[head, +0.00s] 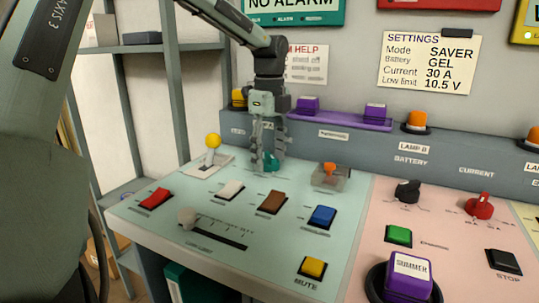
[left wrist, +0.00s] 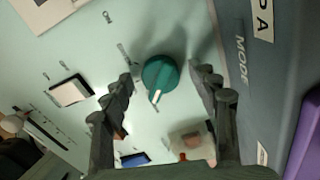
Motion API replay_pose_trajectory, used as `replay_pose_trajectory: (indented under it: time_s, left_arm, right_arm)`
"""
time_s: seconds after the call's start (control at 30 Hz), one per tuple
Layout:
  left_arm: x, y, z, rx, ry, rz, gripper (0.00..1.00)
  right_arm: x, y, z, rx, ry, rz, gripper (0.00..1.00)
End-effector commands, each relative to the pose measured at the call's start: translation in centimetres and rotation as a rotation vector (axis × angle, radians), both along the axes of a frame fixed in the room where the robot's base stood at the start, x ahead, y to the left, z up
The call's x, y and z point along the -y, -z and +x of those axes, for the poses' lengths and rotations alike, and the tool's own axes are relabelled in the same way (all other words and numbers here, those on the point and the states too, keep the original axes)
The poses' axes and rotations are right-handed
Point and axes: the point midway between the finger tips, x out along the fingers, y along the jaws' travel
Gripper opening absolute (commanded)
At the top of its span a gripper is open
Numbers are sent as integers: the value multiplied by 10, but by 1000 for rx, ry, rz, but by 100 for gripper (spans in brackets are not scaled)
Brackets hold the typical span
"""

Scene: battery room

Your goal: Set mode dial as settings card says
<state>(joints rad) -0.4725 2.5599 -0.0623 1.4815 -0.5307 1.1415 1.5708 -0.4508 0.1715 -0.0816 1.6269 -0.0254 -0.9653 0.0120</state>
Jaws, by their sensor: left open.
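The settings card (head: 428,63) on the wall reads Mode SAVER, Battery GEL, Current 30 A, Low limit 10.5 V. The mode dial is a round teal knob (left wrist: 160,73) with a white pointer, aimed toward the bottom and slightly left in the left wrist view. Its position marks are too small to read. In the head view the dial (head: 270,161) is partly hidden by my left gripper (head: 264,153). My left gripper (left wrist: 163,76) is open, pointing down, with one finger on each side of the dial; gaps show between fingers and knob. My right gripper is not in view.
Close by stand a yellow-tipped toggle (head: 212,142) and an orange switch under a clear cover (head: 330,173). White (head: 230,190), brown (head: 272,202) and blue (head: 322,215) rockers lie in front. A grey raised ledge (head: 350,150) runs behind, bearing a purple strip (head: 340,121).

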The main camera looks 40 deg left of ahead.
Motion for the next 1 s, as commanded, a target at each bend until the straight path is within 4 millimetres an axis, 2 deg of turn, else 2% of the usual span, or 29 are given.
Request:
replay_pose_trajectory:
  time_s: [0.27, 0.67, 1.0]
  left_arm:
    - [0, 2, 0, 1, 0, 0, 60]
    - [0, 2, 0, 1, 0, 0, 10]
    - [0, 2, 0, 1, 50, -1, 10]
  right_arm:
    - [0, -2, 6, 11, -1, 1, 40]
    - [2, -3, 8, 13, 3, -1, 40]
    - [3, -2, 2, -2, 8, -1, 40]
